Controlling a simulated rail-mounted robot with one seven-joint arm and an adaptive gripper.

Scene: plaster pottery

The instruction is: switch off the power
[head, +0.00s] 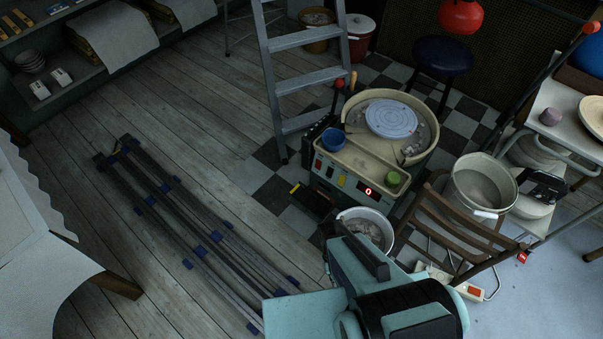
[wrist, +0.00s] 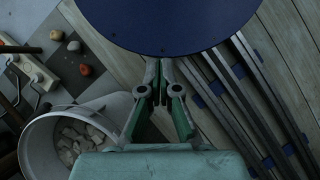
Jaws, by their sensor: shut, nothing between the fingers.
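The pottery wheel (head: 391,118) stands in the upper right of the head view. Its green front panel has a lit red "0" display (head: 368,191), a yellow patch (head: 341,181) and a red patch (head: 318,165). A pale power strip with an orange-red part (head: 470,291) lies on the floor by the chair. A pale strip-like thing (wrist: 34,72) lies at the left of the wrist view; I cannot tell if it is the same one. My gripper (wrist: 164,64) is shut and empty in the wrist view, its tips by a blue disc. My arm hides it in the head view.
A white bucket of pale chunks (head: 364,231) stands below the wheel, and also beside my gripper in the wrist view (wrist: 80,140). The blue disc (wrist: 170,22) blocks the top there. A wooden chair (head: 440,222) and stepladder (head: 303,85) flank the wheel. Metal rails (head: 190,230) lie left.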

